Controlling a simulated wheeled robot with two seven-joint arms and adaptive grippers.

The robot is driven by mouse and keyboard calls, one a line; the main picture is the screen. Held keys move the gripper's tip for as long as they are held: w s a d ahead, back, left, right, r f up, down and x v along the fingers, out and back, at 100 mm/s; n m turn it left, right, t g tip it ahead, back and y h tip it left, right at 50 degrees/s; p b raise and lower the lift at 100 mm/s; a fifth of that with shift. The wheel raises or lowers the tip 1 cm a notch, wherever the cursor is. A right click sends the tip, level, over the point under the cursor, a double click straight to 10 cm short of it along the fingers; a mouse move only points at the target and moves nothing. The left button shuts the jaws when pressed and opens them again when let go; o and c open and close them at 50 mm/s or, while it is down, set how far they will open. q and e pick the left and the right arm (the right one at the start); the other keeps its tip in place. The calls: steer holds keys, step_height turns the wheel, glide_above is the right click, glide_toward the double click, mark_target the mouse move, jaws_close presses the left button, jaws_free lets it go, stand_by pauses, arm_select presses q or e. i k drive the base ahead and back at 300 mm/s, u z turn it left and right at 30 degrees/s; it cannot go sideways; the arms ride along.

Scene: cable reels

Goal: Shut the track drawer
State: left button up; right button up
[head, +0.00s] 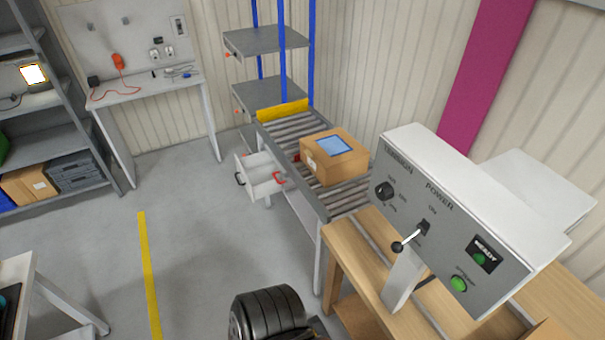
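The track drawer (262,182) is a light grey, open-topped drawer under the roller track (290,128). It stands pulled out from the track's left side and looks empty inside. Neither of my grippers shows in the head view.
A cardboard box (333,160) with a blue top patch sits on the rollers. A control panel (450,215) stands on a wooden bench (350,255) at right. A black ribbed round object (267,314) is at the bottom. Grey floor left of the drawer is clear.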

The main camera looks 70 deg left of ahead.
mark_target(255, 171)
steer(key=z, duration=0.9)
steer(key=k, duration=1.55)
steer(key=u, duration=3.75)
steer(key=i, duration=1.45)
steer(key=z, duration=0.8)
steer(key=i, duration=0.55)
steer(key=z, duration=0.5)
